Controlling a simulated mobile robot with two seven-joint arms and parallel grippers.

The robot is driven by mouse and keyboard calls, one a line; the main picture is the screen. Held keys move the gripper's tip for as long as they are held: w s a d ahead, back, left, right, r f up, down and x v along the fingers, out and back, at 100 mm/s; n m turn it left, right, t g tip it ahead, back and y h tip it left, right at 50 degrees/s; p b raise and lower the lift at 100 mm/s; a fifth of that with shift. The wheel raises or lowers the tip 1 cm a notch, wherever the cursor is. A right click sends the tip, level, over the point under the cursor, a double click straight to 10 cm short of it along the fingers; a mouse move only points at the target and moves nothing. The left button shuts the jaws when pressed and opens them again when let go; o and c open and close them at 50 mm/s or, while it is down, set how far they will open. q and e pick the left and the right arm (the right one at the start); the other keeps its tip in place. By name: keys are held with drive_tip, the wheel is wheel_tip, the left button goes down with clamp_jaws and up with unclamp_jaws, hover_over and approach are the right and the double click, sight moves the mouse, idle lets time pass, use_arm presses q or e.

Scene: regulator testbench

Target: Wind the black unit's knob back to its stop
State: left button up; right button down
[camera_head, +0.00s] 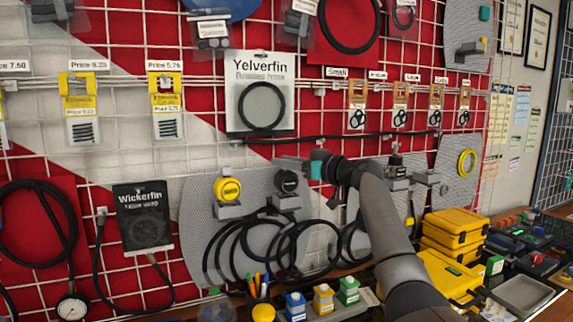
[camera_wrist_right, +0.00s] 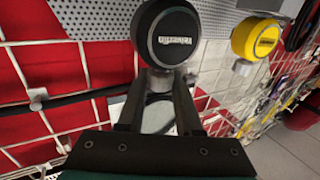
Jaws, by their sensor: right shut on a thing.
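The black unit's round knob (camera_head: 287,182) is on a grey perforated panel, beside the yellow knob (camera_head: 228,189). My right gripper (camera_head: 291,166) reaches it from the right. In the right wrist view the black knob (camera_wrist_right: 166,36) has a pale label on its face, too blurred to read. The knob's stop and any scale are not visible. My left gripper is not in view.
The yellow knob also shows in the right wrist view (camera_wrist_right: 257,38). Black hoses (camera_head: 270,245) hang in loops below the units. A packaged ring (camera_head: 262,92) hangs above. Yellow cases (camera_head: 455,235) stand at the right, and small bottles (camera_head: 322,300) stand below.

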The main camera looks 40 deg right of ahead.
drive_tip(key=shift+n+g+y, duration=0.3)
drive_tip(key=shift+n+y, duration=0.5)
drive_tip(key=shift+y, duration=0.4)
idle(1.6)
drive_tip(key=c, duration=0.6)
unclamp_jaws()
drive_tip(key=shift+o, duration=0.2)
drive_tip(key=shift+s, duration=0.1)
drive_tip(key=b+v, duration=0.4)
drive_tip(key=v, duration=1.1)
